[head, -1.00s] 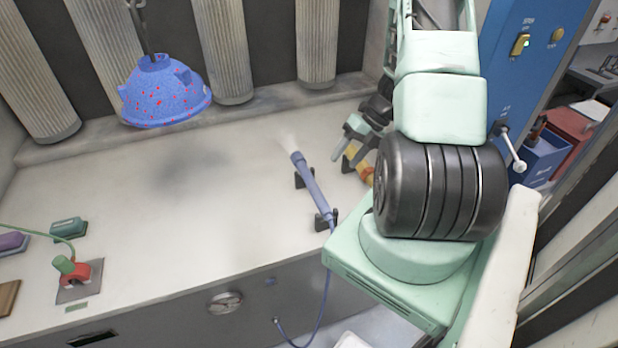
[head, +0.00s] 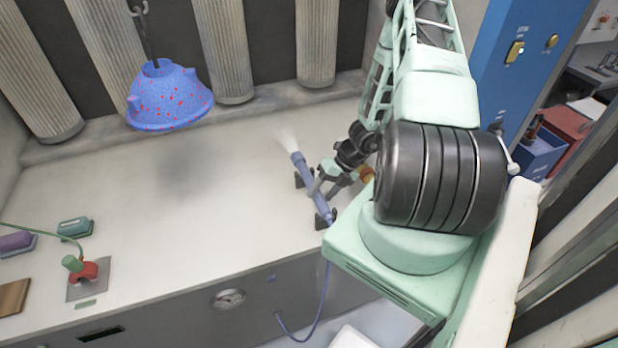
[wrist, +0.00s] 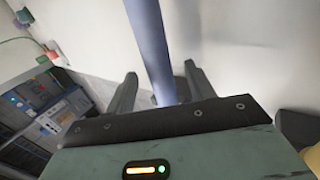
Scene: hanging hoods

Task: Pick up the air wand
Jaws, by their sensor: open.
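The air wand (head: 298,162) is a blue-grey tube lying on two dark holders (head: 326,219) on the bench, with a pale puff at its far tip. A blue hose (head: 322,295) hangs from its near end over the bench front. My gripper (head: 322,188) is open at the wand's middle. In the wrist view, the wand (wrist: 150,45) runs down between the two fingers of my gripper (wrist: 157,85), with a gap on each side. Whether the fingers reach down past the tube is hard to tell.
A blue hood with red specks (head: 168,98) hangs over the bench (head: 150,230) at the back left. A red and green device (head: 84,271) stands at the left. The middle of the bench is clear.

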